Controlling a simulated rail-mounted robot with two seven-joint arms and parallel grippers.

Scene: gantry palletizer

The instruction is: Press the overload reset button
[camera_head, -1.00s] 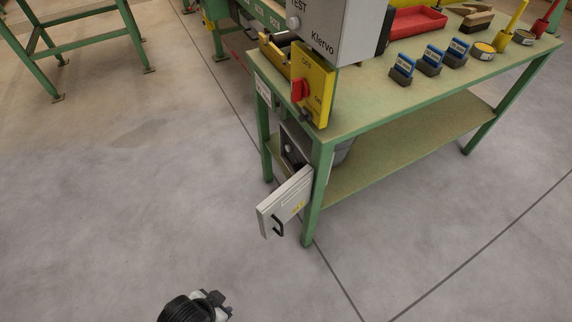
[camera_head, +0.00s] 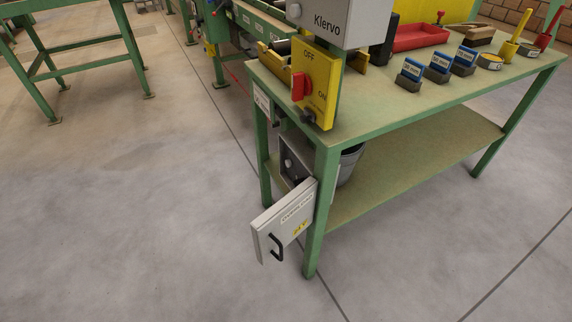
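A grey box (camera_head: 293,165) sits under the near left end of the green workbench, with its door (camera_head: 284,222) swung open toward me. The door has a dark handle, a label too small to read surely and a yellow sticker. A small dark round part (camera_head: 288,164) shows inside the box. Above, a yellow panel (camera_head: 322,80) marked OFF and ON carries a red switch (camera_head: 300,86) and a small black knob (camera_head: 308,117). I cannot tell for sure which part is the overload reset button. Neither gripper is in view.
The workbench (camera_head: 400,110) holds a grey Klervo cabinet (camera_head: 335,18), a red tray (camera_head: 415,38) and several blue-topped blocks. A grey bucket (camera_head: 349,165) stands on the lower shelf. The floor (camera_head: 140,230) in front and to the left is clear.

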